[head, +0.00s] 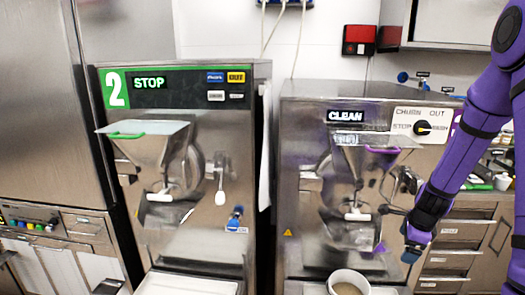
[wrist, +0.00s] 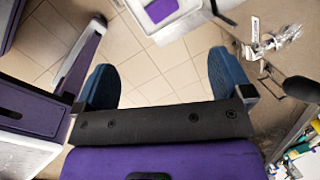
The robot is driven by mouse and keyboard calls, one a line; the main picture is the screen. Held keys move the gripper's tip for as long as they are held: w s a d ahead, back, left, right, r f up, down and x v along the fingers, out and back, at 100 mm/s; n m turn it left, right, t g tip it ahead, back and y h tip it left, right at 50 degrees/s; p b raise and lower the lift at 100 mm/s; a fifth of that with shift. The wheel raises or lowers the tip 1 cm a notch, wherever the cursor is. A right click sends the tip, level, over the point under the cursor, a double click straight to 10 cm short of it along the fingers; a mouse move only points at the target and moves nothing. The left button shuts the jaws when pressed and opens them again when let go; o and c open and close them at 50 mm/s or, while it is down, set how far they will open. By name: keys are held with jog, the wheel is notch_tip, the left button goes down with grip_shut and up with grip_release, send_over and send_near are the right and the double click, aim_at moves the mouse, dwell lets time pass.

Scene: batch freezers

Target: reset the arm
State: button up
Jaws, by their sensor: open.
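My purple arm comes in from the right in the head view. My gripper (head: 412,250) hangs low, in front of the right side of the right batch freezer (head: 300,200).
The left batch freezer (head: 240,130), marked 2 and STOP, stands beside the right one, marked CLEAN. A white cup (head: 348,279) stands below the right freezer's spout. Steel drawers (head: 455,262) are at the right. Tiled floor (wrist: 150,60) lies below my gripper.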

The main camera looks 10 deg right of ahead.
jog(key=s+a+r+n, duration=0.2)
jog(key=a+r+n, duration=0.2)
jog(key=r, duration=0.3)
jog(key=s+a+r+n+t, duration=0.1)
jog(key=s+a+r+n, duration=0.1)
jog(key=a+r+n, duration=0.35)
jog(key=s+a+r+n, duration=0.2)
jog(key=a+r, duration=0.1)
jog(key=r, duration=0.5)
jog(key=s+a+r+n, duration=0.3)
jog(key=s+r+n, duration=0.2)
jog(key=s, duration=0.4)
jog(key=s+a+r+n+t, duration=0.1)
jog(key=s+a+r+n, duration=0.3)
jog(key=s+r+n, duration=0.2)
jog(key=s+n, duration=0.1)
jog(key=s, duration=0.1)
jog(key=shift+s+n+t, duration=0.3)
jog(key=shift+s+n, duration=0.05)
jog(key=shift+o, duration=0.3)
